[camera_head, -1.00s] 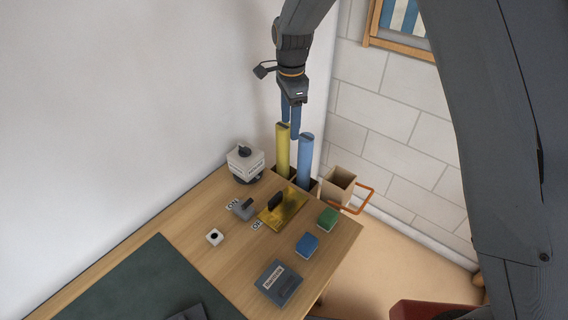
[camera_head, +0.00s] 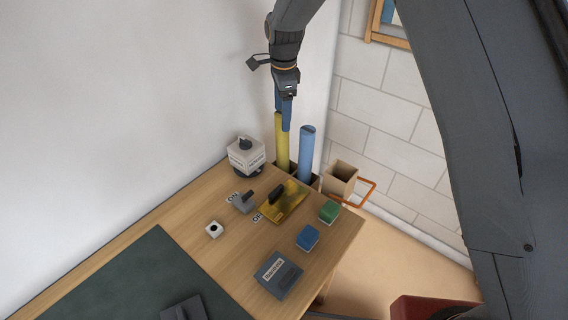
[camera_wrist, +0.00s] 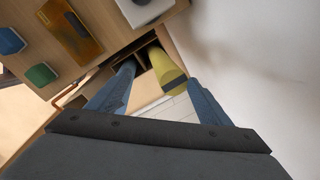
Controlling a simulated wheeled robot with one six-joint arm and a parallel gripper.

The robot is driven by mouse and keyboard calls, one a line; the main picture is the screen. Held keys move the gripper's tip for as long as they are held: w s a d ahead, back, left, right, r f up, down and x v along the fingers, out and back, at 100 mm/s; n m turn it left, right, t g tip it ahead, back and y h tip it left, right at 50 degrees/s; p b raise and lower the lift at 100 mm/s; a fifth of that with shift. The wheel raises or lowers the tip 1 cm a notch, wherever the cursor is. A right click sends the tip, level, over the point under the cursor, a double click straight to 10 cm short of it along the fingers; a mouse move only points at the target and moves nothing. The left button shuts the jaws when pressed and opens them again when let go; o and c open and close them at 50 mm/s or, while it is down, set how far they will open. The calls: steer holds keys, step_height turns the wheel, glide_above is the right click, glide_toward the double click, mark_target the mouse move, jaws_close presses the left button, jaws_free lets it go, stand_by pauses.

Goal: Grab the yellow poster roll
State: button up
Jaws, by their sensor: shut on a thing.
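The yellow poster roll (camera_head: 282,148) stands upright in a dark holder (camera_head: 313,183) at the desk's back corner. The blue roll (camera_head: 306,155) stands just right of it in the same holder. My gripper (camera_head: 284,122) is at the top of the yellow roll, pointing down, and shut on it; its blue fingers hide part of the roll's top. In the wrist view the yellow roll (camera_wrist: 167,70) shows between the two fingers, close to the right one, with its lower end in the holder.
On the desk are a white box with a dark knob (camera_head: 246,156), a yellow plate (camera_head: 285,200), a green block (camera_head: 329,211), a blue block (camera_head: 308,237) and a labelled grey box (camera_head: 277,275). A tan bin (camera_head: 340,180) stands right of the holder. The wall is close behind.

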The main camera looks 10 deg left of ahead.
mark_target(284, 137)
steer(key=s+d+f+g+p, duration=0.1)
steer(key=s+d+f+p, duration=0.15)
steer(key=s+f, duration=0.45)
steer(key=shift+g, duration=0.4)
steer(key=w+f, duration=0.8)
steer(key=shift+w+a+f, duration=0.15)
steer(key=shift+w+f, duration=0.1)
steer(key=shift+f, duration=0.1)
steer(key=shift+o, duration=0.2)
steer(key=r, duration=0.1)
steer(key=a+r, duration=0.1)
steer(key=r, duration=0.1)
steer(key=shift+s+a+r+t, duration=0.25)
steer(key=shift+s+r+t, duration=0.05)
steer(key=shift+s+r, duration=0.3)
steer(key=shift+r, duration=0.25)
steer(key=c, duration=0.8)
steer(key=shift+s+a+r, duration=0.1)
steer(key=shift+s+r, duration=0.1)
steer(key=c, duration=0.6)
jaws_close()
steer(key=shift+r, duration=0.15)
